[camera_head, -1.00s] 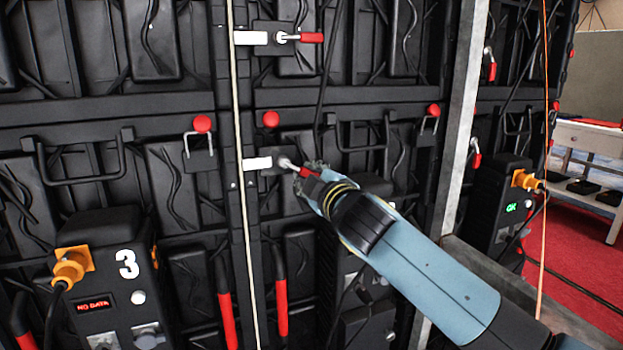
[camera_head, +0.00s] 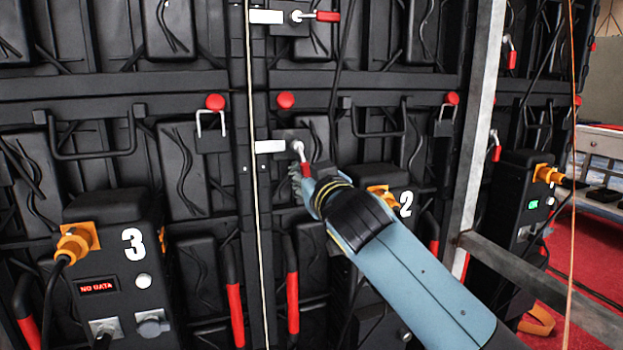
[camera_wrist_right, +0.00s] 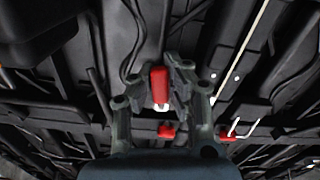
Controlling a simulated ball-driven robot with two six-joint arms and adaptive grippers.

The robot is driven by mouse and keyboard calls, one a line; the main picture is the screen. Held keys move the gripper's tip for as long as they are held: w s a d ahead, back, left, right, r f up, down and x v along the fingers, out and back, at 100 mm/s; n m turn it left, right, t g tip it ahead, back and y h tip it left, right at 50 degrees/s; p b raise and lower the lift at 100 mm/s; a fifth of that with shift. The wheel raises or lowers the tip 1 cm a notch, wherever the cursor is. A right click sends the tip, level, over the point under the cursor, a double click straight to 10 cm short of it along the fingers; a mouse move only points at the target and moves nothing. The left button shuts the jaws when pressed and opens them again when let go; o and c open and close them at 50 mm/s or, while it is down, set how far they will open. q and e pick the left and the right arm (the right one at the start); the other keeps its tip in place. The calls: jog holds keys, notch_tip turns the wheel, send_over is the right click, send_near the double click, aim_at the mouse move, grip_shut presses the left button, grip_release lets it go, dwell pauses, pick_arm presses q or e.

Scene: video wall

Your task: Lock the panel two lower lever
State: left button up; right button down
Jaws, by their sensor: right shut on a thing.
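The lower lever (camera_head: 300,152) of panel two has a metal stem and a red handle; it hangs down and slightly right from its pivot, beside a white latch bar (camera_head: 270,146). The upper lever (camera_head: 322,16) points right, with its own white bar (camera_head: 266,17). My right gripper (camera_head: 303,178) is at the lower lever's red handle, with its fingers around it. In the right wrist view the red handle (camera_wrist_right: 159,84) sits between the fingers of my gripper (camera_wrist_right: 160,90). The fingers partly hide the handle in the head view. My left gripper is out of view.
A box marked 3 (camera_head: 115,262) stands at lower left, and a box marked 2 (camera_head: 398,190) is partly behind my right arm. A grey metal post (camera_head: 478,130) rises to the right. Red-gripped handles (camera_head: 292,302) stand below the levers.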

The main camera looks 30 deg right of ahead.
jog(key=shift+a+f+m+b, duration=0.25)
jog(key=shift+a+m+b, duration=0.1)
jog(key=shift+m, duration=0.55)
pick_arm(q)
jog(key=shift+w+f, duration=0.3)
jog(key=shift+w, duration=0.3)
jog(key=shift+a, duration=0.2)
pick_arm(e)
jog(key=shift+a+m, duration=0.1)
jog(key=shift+m, duration=0.2)
jog(key=c, duration=1.3)
grip_release()
jog(key=shift+r, duration=0.15)
jog(key=shift+o, duration=0.2)
jog(key=v, duration=1.2)
jog(key=shift+w+r, duration=0.1)
